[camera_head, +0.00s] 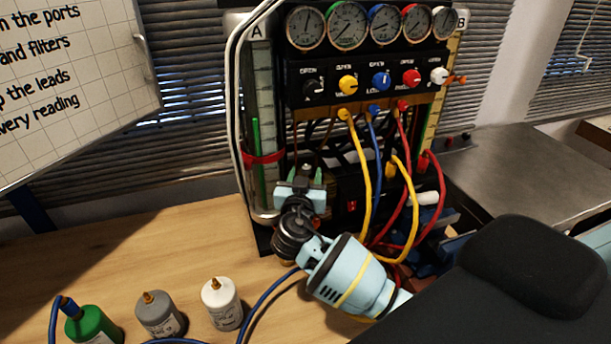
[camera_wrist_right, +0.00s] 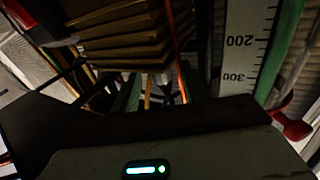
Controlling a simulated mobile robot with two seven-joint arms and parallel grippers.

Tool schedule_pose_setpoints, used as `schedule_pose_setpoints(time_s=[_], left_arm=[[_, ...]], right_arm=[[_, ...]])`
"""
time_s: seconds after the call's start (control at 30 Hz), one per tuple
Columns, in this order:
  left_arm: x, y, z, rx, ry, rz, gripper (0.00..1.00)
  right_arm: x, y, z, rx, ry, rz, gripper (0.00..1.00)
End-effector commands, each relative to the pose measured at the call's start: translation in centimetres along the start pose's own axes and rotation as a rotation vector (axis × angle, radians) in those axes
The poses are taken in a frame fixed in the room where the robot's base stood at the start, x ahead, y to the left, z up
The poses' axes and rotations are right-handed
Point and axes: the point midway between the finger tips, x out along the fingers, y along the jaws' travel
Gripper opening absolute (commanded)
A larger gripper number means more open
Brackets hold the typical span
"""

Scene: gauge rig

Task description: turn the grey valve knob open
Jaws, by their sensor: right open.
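The dark panel carries a row of knobs under the gauges. No knob is plainly grey: the far-right knob (camera_head: 438,76) looks white to light grey, and the far-left knob (camera_head: 313,86) looks black. Yellow, blue and red knobs sit between them. My right gripper (camera_head: 306,178) is in front of the rig's lower left part, well below the knobs and touching none of them. Its fingers point away from me and are open, with nothing seen between them. In the right wrist view the fingers (camera_wrist_right: 162,94) show dimly. My left gripper is out of view.
Yellow, blue and red hoses (camera_head: 364,170) hang below the panel, right of my right gripper. A glass tube with a red clamp (camera_head: 263,158) stands to its left. Green, grey and white bottles (camera_head: 221,303) stand on the wooden bench (camera_head: 150,250). The bench's left part is clear.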

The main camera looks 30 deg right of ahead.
Motion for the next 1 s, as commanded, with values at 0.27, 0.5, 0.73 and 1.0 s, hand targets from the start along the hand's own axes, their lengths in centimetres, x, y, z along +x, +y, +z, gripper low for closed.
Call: schedule_pose_setpoints(time_s=[0.27, 0.5, 0.73, 1.0], left_arm=[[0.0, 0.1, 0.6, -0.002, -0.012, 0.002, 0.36], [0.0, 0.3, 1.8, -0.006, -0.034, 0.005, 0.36], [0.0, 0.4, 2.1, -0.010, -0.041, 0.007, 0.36], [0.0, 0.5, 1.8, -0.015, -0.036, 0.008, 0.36]], right_arm=[[-1.8, -0.1, 0.2, 0.001, -0.002, -0.003, 0.45], [-5.6, 0.0, 0.3, 0.001, -0.005, -0.001, 0.45], [-7.6, 0.0, 0.1, 0.000, -0.002, 0.000, 0.45], [-7.8, 0.0, 0.0, 0.000, 0.000, 0.000, 0.45]])
